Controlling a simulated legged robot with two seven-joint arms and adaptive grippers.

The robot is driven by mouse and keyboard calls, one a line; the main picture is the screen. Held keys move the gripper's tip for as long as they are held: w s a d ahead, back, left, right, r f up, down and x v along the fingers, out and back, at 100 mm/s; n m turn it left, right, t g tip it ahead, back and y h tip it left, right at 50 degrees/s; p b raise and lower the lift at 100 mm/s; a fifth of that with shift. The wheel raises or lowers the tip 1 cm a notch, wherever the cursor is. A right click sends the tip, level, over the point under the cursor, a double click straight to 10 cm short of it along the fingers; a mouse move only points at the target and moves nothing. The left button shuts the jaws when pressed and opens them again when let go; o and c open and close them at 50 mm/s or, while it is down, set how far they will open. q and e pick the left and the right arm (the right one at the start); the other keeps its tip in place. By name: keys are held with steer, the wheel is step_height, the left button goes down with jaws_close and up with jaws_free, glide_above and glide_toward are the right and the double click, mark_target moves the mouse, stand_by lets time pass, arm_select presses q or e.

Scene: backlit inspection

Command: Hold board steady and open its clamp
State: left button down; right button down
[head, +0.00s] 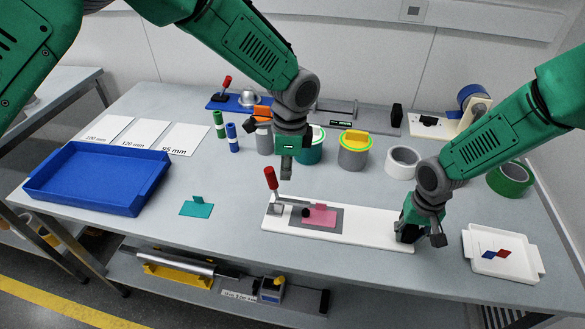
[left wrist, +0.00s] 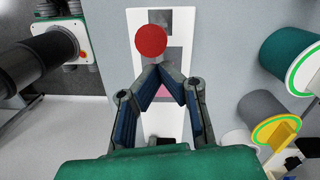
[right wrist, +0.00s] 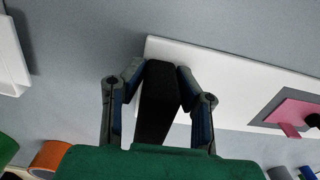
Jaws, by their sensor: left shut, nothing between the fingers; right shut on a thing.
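The white board (head: 370,232) lies on the table. A clamp with an upright red handle (head: 270,178) stands at its left end, and its black tip (head: 306,212) is at a pink piece (head: 322,215) on a grey pad. In the left wrist view the red knob (left wrist: 150,41) is just beyond the fingertips. My left gripper (head: 286,170) is shut and empty, above the board near the handle. My right gripper (head: 422,232) is shut on a black grip block (right wrist: 157,100) at the board's right end. The right fingers partly hide the block.
A blue tray (head: 98,178) and a teal piece (head: 196,207) lie to the left. A white tray (head: 502,255) with red and blue pieces is at the right. Tins, tape rolls and markers stand behind the board. Bare table lies between the teal piece and the board.

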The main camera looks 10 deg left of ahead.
mark_target(267, 168)
arm_select(q)
steer(key=shift+a+h, duration=0.75)
steer(key=shift+h, duration=0.05)
stand_by(0.4)
steer(key=shift+a+f+h, duration=0.25)
steer(key=shift+a+h, duration=1.05)
steer(key=shift+h, duration=0.1)
steer(key=a+f+h, duration=0.1)
steer(key=a+h, duration=0.1)
steer(key=h, duration=0.1)
steer(key=a+f+h, duration=0.2)
steer(key=h, duration=0.1)
steer(key=a+f+h, duration=0.2)
steer(key=h, duration=0.1)
steer(key=shift+a+f, duration=0.25)
steer(key=shift+a, duration=0.05)
arm_select(e)
steer(key=shift+a, duration=0.1)
arm_select(q)
steer(key=shift+a+f, duration=0.25)
steer(key=shift+f, duration=0.45)
steer(key=shift+s+a+f, duration=0.1)
steer(key=shift+s+f, duration=0.05)
